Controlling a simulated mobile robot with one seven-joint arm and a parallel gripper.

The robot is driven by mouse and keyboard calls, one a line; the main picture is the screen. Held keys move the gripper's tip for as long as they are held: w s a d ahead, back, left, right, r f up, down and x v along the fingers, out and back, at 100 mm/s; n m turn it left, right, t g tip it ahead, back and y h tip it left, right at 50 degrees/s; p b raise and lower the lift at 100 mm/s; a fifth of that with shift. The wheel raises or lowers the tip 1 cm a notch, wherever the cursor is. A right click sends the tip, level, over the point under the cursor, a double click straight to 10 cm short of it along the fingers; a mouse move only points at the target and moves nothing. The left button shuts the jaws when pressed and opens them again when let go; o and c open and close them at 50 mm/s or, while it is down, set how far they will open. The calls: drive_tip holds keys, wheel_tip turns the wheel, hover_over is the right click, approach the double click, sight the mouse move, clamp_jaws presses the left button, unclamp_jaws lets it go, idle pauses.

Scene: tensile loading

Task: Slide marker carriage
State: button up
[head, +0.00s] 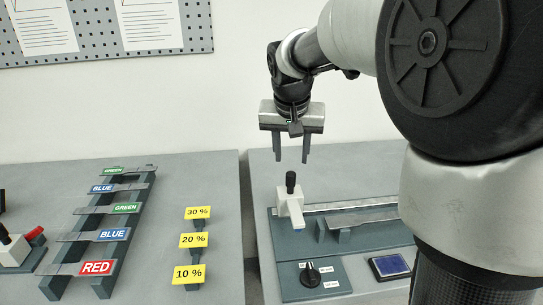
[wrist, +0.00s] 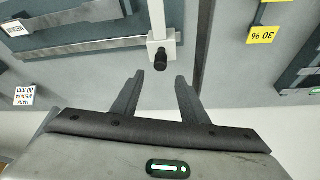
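The marker carriage (head: 290,206) is a pale block with an upright black knob (head: 290,182). It sits at the left end of a metal rail (head: 350,204) on a dark grey base. In the wrist view the carriage (wrist: 158,36) and its knob (wrist: 160,58) lie just beyond the fingertips. My gripper (head: 292,158) is open and empty, pointing down above the knob and apart from it. In the wrist view my gripper (wrist: 160,76) has its two fingers spread, with the knob lined up roughly with the gap. My arm hides the right end of the rail.
A black dial (head: 311,273) and a blue panel (head: 390,266) lie in front of the rail. Across a gap, the left table holds a rack of colour-labelled strips (head: 97,267) and yellow percent signs (head: 193,240). A pegboard (head: 90,55) hangs behind.

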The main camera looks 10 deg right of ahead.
sight(291, 173)
drive_tip(key=b+x, duration=0.1)
drive_tip(key=x, duration=0.8)
drive_tip(key=shift+w+f, duration=0.15)
drive_tip(key=shift+f, duration=0.1)
drive_tip(key=shift+c, duration=0.5)
clamp_jaws()
